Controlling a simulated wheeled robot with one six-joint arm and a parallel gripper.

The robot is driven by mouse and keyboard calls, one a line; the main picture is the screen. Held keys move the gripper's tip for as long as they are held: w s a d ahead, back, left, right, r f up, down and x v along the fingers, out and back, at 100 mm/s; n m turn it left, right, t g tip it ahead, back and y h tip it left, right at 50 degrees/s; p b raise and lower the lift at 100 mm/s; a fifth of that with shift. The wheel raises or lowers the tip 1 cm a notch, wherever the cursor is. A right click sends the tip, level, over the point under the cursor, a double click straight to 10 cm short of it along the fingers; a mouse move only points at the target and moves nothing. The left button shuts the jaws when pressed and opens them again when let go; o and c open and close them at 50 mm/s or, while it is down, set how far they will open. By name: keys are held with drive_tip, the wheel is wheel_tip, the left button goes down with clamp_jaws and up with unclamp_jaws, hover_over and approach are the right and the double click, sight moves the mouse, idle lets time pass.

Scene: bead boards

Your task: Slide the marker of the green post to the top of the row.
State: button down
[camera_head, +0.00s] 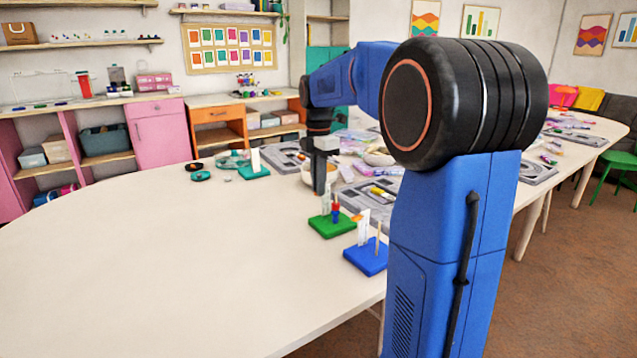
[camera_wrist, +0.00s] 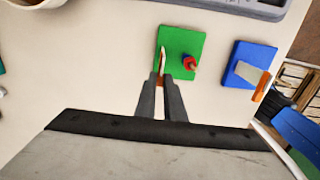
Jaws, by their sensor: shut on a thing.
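The green board (camera_head: 330,230) stands on the table, with an upright white strip (camera_head: 326,204) and a post with red and blue beads (camera_head: 335,210). In the wrist view the green board (camera_wrist: 186,38) lies ahead of my fingers, its bead post (camera_wrist: 189,63) to their right. My gripper (camera_wrist: 161,78) is shut at the white strip (camera_wrist: 162,58) on a small orange marker (camera_wrist: 161,82), mostly hidden between the fingertips. In the head view my gripper (camera_head: 319,184) reaches down from above to the strip, and the marker cannot be made out.
A blue board (camera_head: 365,259) with a white strip, an orange marker (camera_head: 357,217) and a bare wooden post stands close to the right. A teal board (camera_head: 254,173) stands farther back, left. Grey trays and a bowl lie behind. The table's left part is clear.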

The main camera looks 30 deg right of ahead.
drive_tip(key=shift+f, duration=0.9)
drive_tip(key=c, duration=1.8)
unclamp_jaws()
drive_tip(key=shift+o, duration=0.2)
wheel_tip(320, 180, up, 18)
drive_tip(key=shift+f, duration=0.25)
